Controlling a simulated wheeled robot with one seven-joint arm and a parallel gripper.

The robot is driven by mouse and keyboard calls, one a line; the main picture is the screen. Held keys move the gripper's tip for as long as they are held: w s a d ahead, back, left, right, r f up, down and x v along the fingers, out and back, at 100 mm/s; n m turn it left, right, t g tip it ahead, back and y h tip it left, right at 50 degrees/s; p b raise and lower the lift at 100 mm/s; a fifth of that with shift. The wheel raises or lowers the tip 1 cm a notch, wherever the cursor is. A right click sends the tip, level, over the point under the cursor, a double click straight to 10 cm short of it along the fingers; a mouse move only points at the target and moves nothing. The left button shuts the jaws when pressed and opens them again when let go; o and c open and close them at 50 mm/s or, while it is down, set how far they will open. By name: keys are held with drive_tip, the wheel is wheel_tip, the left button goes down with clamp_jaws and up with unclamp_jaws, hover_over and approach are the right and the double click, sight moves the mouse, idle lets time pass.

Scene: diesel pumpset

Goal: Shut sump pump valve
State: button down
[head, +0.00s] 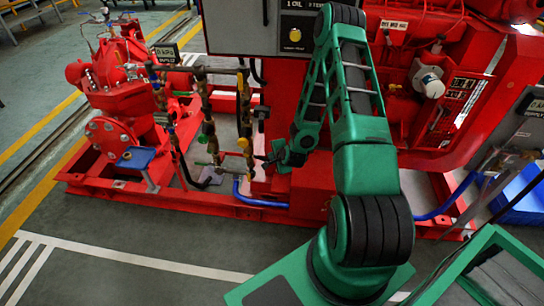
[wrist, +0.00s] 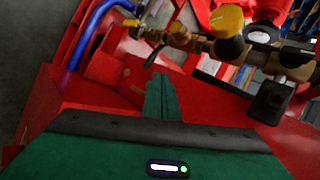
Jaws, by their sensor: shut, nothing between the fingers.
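Brass pipework with small valves (head: 210,135) stands in front of the red pump; no label shows which valve is the sump pump valve. A yellow part (head: 242,143) sits on the right-hand pipe, just left of my gripper (head: 262,158). In the wrist view a round yellow knob (wrist: 227,20) and a small yellow handle (wrist: 132,22) sit on the brass pipe. A black handle (wrist: 270,102) hangs at the right. My gripper (wrist: 160,92) is shut and empty, pointing toward the pipework and apart from it in the wrist view.
The red base frame (head: 130,192) runs along the floor below the pipes. A blue hose (head: 262,202) lies low along it and also shows in the wrist view (wrist: 90,30). A control panel (head: 240,28) stands above. The grey floor (head: 90,225) in front is clear.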

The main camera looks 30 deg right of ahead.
drive_tip(key=shift+s+a+r, duration=0.25)
drive_tip(key=shift+s+r, duration=0.15)
drive_tip(key=shift+s, duration=0.05)
drive_tip(key=s+d+n+y, duration=0.1)
drive_tip(key=s+d, duration=0.5)
drive_tip(key=d, duration=0.1)
drive_tip(key=shift+s+d+n, duration=0.2)
drive_tip(key=shift+s+n, duration=0.1)
drive_tip(key=shift+s, duration=0.1)
